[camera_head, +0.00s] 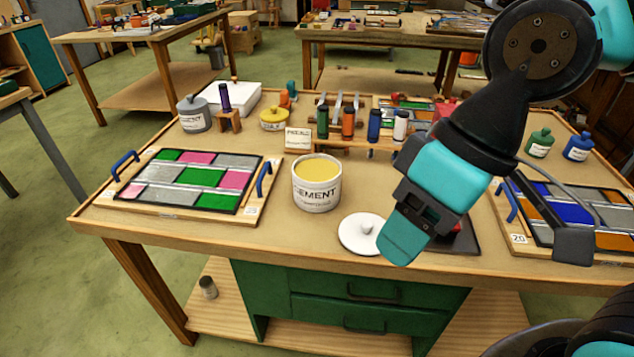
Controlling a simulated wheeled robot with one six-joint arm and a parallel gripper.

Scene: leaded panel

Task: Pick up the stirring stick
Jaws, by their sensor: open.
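I cannot make out a stirring stick in this view; my arm covers part of the table's right-middle, where one could be hidden. My gripper (488,243) is open, with a teal fingertip on the left and a dark one on the right. It appears over the front right-middle of the table. A dark flat tray or mat (468,244) shows partly behind the gripper, with a small red thing on it. An open can labelled CEMENT (317,190), filled with yellow paste, stands left of my gripper. A white round lid (356,236) with a knob lies beside it.
Leaded panels in wooden trays lie at left (190,181) and right (577,212). A rack of coloured tubes (363,140) stands behind the can. Green (540,145) and blue (578,149) jars stand at the back right. Bare wood (262,232) shows at the front left.

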